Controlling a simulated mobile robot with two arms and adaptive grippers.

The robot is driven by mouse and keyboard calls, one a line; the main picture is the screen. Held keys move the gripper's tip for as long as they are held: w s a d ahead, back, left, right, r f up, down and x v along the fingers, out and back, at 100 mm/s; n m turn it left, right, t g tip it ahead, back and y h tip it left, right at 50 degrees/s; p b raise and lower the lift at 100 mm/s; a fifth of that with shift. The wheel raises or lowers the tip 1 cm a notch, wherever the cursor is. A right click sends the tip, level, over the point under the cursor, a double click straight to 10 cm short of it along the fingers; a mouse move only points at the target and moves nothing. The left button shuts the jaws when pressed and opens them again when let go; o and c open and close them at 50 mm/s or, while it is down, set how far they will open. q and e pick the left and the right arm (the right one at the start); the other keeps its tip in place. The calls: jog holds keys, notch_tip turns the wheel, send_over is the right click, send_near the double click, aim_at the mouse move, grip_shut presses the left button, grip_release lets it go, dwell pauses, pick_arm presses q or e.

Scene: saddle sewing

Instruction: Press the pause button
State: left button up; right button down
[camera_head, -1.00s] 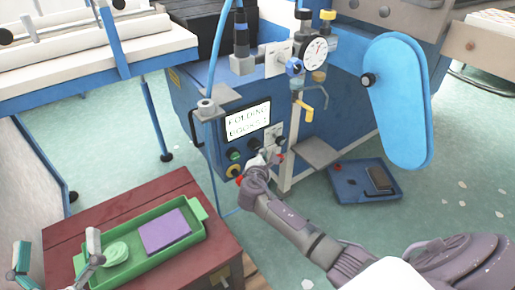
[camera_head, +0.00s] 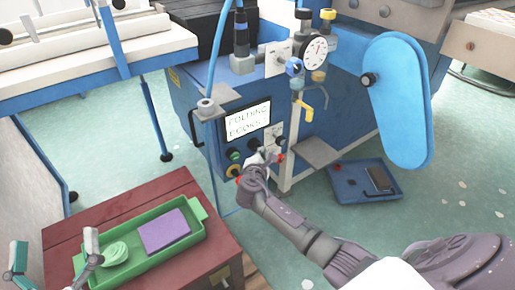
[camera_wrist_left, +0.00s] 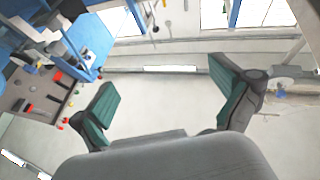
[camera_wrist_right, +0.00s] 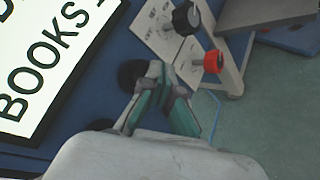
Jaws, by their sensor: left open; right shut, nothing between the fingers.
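The blue machine's control panel carries a lit screen (camera_head: 247,119) that reads "FOLDING BOOKS"; part of it shows in the right wrist view (camera_wrist_right: 40,60). I cannot tell which is pause. My right gripper (camera_head: 265,157) is shut and empty, close to the panel. In the right wrist view its fingertips (camera_wrist_right: 155,72) overlap a dark round button (camera_wrist_right: 129,73); contact cannot be told.
A black knob (camera_wrist_right: 186,18) and a red knob (camera_wrist_right: 213,62) stick out beside my right fingertips. A green tray (camera_head: 197,210) with a purple block (camera_head: 165,231) and a pale green coil (camera_head: 115,253) stands on a red-brown cabinet (camera_head: 120,206). A blue tray (camera_head: 345,192) lies on the floor.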

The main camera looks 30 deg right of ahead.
pick_arm(q)
jog(key=shift+s+r+t, duration=0.45)
jog(key=shift+r+t, duration=0.25)
jog(key=shift+r, duration=0.15)
pick_arm(e)
jog(key=shift+w, duration=0.55)
dwell(0.4)
pick_arm(q)
notch_tip(320, 180, down, 6)
jog(key=w+g+y+p, duration=0.1)
jog(key=w+g, duration=0.1)
jog(key=g, duration=0.2)
jog(key=shift+a+r, duration=0.15)
pick_arm(e)
jog(key=shift+s, duration=0.95)
